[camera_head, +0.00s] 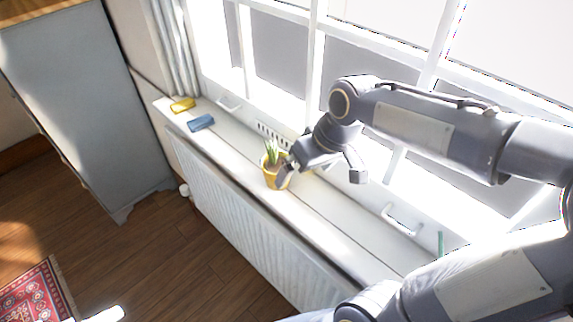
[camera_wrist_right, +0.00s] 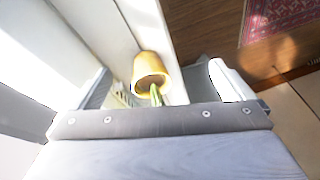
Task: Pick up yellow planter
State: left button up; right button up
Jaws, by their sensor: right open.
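The yellow planter (camera_head: 270,181) stands upright on the white window sill and holds a green plant. My right gripper (camera_head: 320,174) is open and empty above the sill, with one finger overlapping the planter's right side in the head view. I cannot tell from this whether that finger touches it. In the right wrist view the planter (camera_wrist_right: 150,64) shows between the two spread fingers of the gripper (camera_wrist_right: 160,88), beyond the palm, with its plant pointing toward the palm. My left gripper is not in view.
A yellow item (camera_head: 183,105) and a blue item (camera_head: 201,123) lie on the sill's far left. Window handles (camera_head: 402,222) and frames rise close behind the sill. A radiator (camera_head: 235,225) is below it. A grey cabinet (camera_head: 85,100) stands left, with open wooden floor (camera_head: 150,255) in front.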

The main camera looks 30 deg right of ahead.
jog(key=n+g+h+p, duration=0.2)
jog(key=p, duration=0.1)
send_near(277, 165)
jog(key=shift+t, duration=0.3)
jog(key=f, duration=0.2)
jog(key=f+p, duration=0.1)
jog(key=f, duration=0.4)
jog(key=shift+w+f, duration=0.25)
jog(key=shift+w, duration=0.1)
jog(key=shift+c, duration=0.4)
jog(key=shift+r, duration=0.1)
jog(key=c, duration=1.3)
